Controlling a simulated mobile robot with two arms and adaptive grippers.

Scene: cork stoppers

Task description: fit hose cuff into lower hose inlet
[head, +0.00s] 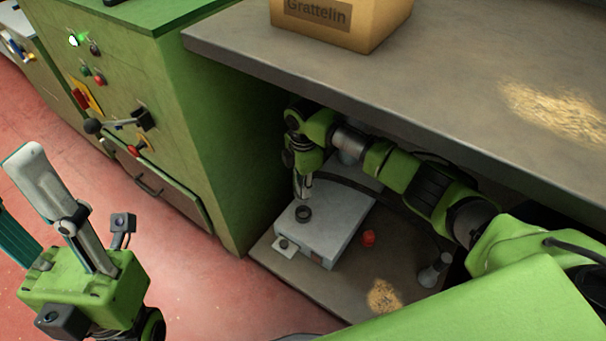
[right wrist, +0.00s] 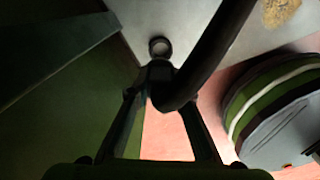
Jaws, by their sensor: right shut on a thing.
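My right gripper (head: 303,192) points down under the bench, over a pale grey box (head: 335,228). It is shut on the hose cuff, mostly hidden by the fingers; the dark hose (head: 350,185) curves away to the right. A dark round collar (head: 303,213) stands on the box top just below the fingertips. A smaller ring on a pale plate (head: 283,244) is lower, at the box's near side. The right wrist view shows the gripper (right wrist: 157,75), the hose (right wrist: 215,50) and one round opening (right wrist: 159,46) just beyond; contact is unclear. My left gripper (head: 38,200) is open and empty.
A green cabinet (head: 215,150) with controls stands close left of the right gripper. The bench top (head: 450,70) overhangs my right arm and carries a cardboard box (head: 340,25). A red item (head: 369,238) and a grey cone-like item (head: 435,270) are on the lower board (head: 340,290).

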